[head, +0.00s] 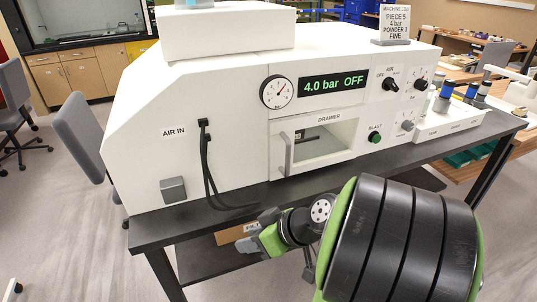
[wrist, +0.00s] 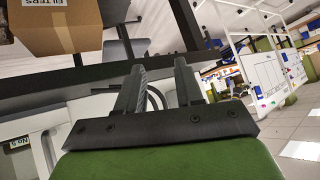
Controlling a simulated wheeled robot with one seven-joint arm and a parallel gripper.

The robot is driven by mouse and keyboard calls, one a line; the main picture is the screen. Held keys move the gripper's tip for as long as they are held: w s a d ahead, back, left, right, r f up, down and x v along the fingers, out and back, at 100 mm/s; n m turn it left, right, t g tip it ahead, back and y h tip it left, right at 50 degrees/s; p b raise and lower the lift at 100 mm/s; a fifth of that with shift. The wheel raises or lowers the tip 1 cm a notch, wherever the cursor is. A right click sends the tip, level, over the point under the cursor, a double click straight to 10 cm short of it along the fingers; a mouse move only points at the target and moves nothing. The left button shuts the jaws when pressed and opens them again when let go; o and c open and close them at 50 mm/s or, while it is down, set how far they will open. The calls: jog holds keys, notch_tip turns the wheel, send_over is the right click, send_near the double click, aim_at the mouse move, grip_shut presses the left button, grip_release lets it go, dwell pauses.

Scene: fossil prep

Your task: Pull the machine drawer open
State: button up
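The white machine (head: 190,130) stands on a dark bench in the head view. Its drawer (head: 322,142), under the DRAWER label, has a pale front with a window onto a dim interior. The drawer front looks about flush with the machine face. A grey upright bar handle (head: 287,154) is at its left end. My gripper (head: 247,244) is low in front of the bench edge, below and left of the handle and apart from it. In the wrist view my gripper (wrist: 160,80) shows two dark fingers spread with a gap and nothing held between them. The handle is not clear there.
A black hose (head: 207,165) hangs from the AIR IN port onto the bench (head: 235,220). Knobs and a green button (head: 375,137) sit right of the drawer. A white tray of bottles (head: 445,125) stands farther right. A cardboard box (wrist: 80,30) is below the bench.

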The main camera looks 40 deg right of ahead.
jog(key=d+r+m+t+h+b, duration=0.1)
jog(key=d+r+m+t, duration=0.1)
jog(key=d+t, duration=0.45)
jog(key=m+t+h+b, duration=0.1)
jog(key=m+t+h, duration=0.15)
jog(key=h, duration=0.25)
send_near(289, 159)
jog(key=shift+n+t, duration=0.3)
jog(key=shift+n, duration=0.15)
jog(key=w+p, duration=0.1)
jog(key=w, duration=0.2)
jog(key=w+d+p, duration=0.1)
jog(key=w, duration=0.3)
jog(key=w+p, duration=0.1)
jog(key=w, duration=0.2)
jog(key=shift+w+d+f, duration=0.15)
jog(key=shift+w+f, duration=0.05)
jog(key=shift+w, duration=0.15)
grip_shut()
